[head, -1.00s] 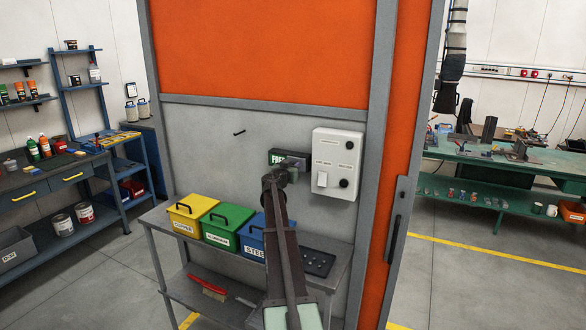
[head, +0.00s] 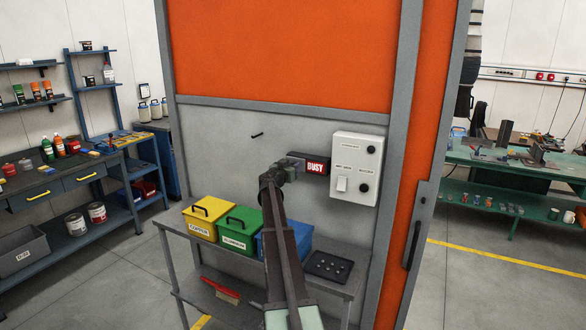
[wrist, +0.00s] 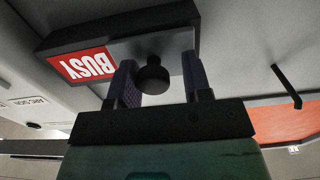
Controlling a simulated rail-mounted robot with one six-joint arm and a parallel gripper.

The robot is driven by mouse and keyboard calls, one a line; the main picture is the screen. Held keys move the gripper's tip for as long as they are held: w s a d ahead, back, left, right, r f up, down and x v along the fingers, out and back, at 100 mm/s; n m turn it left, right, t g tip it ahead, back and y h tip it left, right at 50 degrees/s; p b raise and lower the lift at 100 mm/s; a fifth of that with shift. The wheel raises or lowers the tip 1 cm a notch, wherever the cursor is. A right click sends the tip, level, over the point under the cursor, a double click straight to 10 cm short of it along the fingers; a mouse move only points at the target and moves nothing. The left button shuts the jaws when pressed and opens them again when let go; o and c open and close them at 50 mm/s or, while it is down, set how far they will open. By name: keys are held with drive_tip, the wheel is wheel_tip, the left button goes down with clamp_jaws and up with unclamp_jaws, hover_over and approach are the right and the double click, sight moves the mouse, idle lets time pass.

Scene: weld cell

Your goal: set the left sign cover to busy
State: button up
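A dark sign box (head: 299,156) is mounted on the grey wall panel, left of a white control box. Its red BUSY face (head: 315,167) is uncovered at the right end and also shows in the wrist view (wrist: 84,66). The grey sliding cover (wrist: 125,48) sits over the other end, with a round black knob (wrist: 153,75) on it. My gripper (head: 287,172) is at the cover. In the wrist view its two fingers (wrist: 158,84) stand apart on either side of the knob, with a visible gap at the right. Only one sign is in view.
The white control box (head: 358,168) with a switch and knobs is close to the right of the sign. Below are yellow, green and blue bins (head: 243,228) on a bench, with a black tray (head: 328,266). A black hook (head: 257,136) is on the wall to the left.

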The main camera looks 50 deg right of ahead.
drive_tip(key=shift+o, duration=0.9)
drive_tip(key=shift+s, duration=0.1)
drive_tip(key=v, duration=1)
drive_tip(key=shift+a, duration=0.4)
drive_tip(key=shift+s, duration=0.1)
